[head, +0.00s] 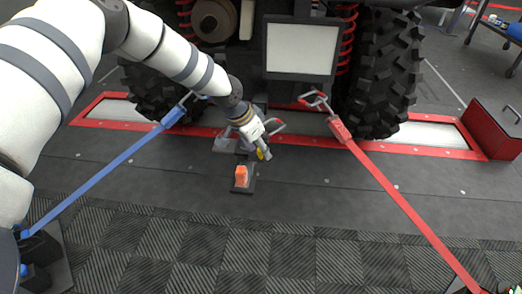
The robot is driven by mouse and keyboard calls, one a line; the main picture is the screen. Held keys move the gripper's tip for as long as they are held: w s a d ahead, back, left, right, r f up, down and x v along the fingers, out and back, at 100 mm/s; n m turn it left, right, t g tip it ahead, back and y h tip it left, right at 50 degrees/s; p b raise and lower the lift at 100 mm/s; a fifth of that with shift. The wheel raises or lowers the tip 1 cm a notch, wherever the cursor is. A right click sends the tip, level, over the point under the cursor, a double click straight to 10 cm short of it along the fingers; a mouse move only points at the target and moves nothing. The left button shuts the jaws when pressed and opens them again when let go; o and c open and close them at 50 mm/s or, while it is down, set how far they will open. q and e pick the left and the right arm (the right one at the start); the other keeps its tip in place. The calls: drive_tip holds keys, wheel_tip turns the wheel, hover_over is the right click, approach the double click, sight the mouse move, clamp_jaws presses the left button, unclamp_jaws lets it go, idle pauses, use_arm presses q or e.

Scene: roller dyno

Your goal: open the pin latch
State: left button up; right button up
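My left arm reaches in from the left, and my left gripper (264,153) points down in front of the vehicle, near the middle of the picture. A small yellow part shows at its fingertips; I cannot tell whether the fingers are open or shut. Just below the gripper, an orange piece (241,175) stands upright on a dark base (243,189) on the floor. A grey bracket (226,145) shows behind and left of the gripper, partly hidden by it. I cannot tell for sure which of these parts is the pin latch. My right gripper is not in view.
A vehicle with big knobbly tyres (384,75) stands over red-framed floor plates (432,134). A blue strap (110,167) and a red strap (395,195) run diagonally on either side. A red box (492,130) stands at right. The checkered mat (300,262) in front is clear.

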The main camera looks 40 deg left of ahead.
use_arm(q)
drive_tip(key=shift+r, duration=0.1)
clamp_jaws()
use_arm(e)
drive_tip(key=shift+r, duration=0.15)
